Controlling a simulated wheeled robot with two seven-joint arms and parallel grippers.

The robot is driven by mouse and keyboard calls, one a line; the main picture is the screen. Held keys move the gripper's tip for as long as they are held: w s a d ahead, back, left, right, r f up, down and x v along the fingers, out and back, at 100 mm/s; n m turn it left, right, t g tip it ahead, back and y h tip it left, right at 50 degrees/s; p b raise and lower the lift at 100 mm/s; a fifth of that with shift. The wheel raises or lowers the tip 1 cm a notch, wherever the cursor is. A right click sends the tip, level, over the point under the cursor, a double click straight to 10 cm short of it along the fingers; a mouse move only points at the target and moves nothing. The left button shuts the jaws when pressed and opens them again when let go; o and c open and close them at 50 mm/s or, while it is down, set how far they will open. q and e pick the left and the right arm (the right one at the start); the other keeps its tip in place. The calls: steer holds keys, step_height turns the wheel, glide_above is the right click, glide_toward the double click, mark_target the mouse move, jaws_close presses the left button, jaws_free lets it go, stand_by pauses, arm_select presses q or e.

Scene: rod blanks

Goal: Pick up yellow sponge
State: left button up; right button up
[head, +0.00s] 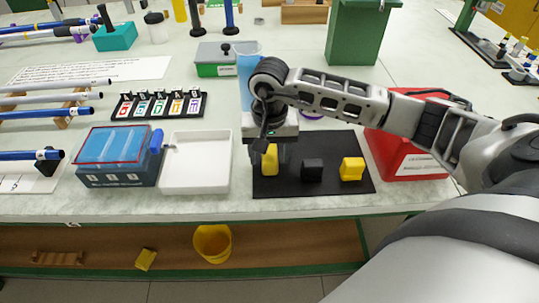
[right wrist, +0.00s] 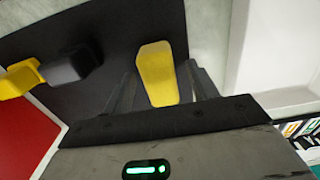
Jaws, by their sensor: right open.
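A yellow block (head: 270,161), which looks like the sponge, stands at the left of a black mat (head: 330,189) on the bench. My right gripper (head: 270,146) points down over it. In the right wrist view the yellow block (right wrist: 157,75) shows between the two dark fingers of my right gripper (right wrist: 162,88), which are apart. I cannot tell whether they touch it. A second yellow block (head: 351,169) and a black block (head: 312,170) stand farther right on the mat. My left gripper is not in view.
A white tray (head: 196,186) and a blue box (head: 118,178) stand left of the mat. A red box (head: 405,165) is at its right. A blue cup (head: 246,75) stands behind my gripper. A yellow bucket (head: 212,244) and small yellow piece (head: 146,259) are on the lower shelf.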

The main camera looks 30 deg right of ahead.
steer(key=shift+f, duration=0.15)
steer(key=shift+c, duration=0.4)
steer(key=c, duration=1)
steer(key=shift+r, duration=0.65)
steer(key=s+a+r, duration=0.2)
steer(key=s+r, duration=0.2)
steer(key=s+a+r+b, duration=0.1)
steer(key=s+a+r, duration=0.1)
steer(key=s+r, duration=0.2)
steer(key=s+a+r+b, duration=0.1)
steer(key=s+a+r, duration=0.1)
steer(key=s+r, duration=0.1)
steer(key=shift+s+r, duration=0.4)
steer(key=shift+s, duration=0.45)
